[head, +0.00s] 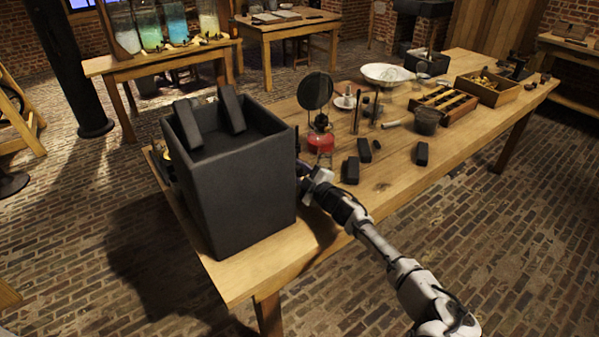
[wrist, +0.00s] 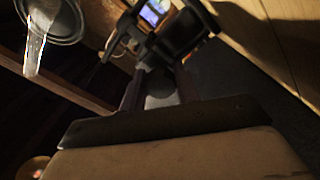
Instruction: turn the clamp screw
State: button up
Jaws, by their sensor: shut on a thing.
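My gripper (head: 303,172) is at the right side of the large black box (head: 240,190) near the table's left end. In the wrist view my two dark fingers (wrist: 159,90) reach up from the pale gripper body and are shut on a dark rounded piece (wrist: 158,76), which I take for the clamp screw. Its outline is dim, and how far it is turned cannot be told. A black bracket-like frame (wrist: 187,42) stands just beyond it. In the head view the clamp screw is hidden by the box and my gripper.
Two black plates (head: 231,108) stick out of the box top. A red-based lamp with a round dark disc (head: 316,91) stands close to my gripper. Small black blocks (head: 351,170) lie on the wooden table (head: 400,165). A wooden rack (head: 443,104) and tray (head: 489,88) stand farther right.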

jog(key=o, duration=1)
jog(key=b+v, duration=0.3)
jog(key=v, duration=1.1)
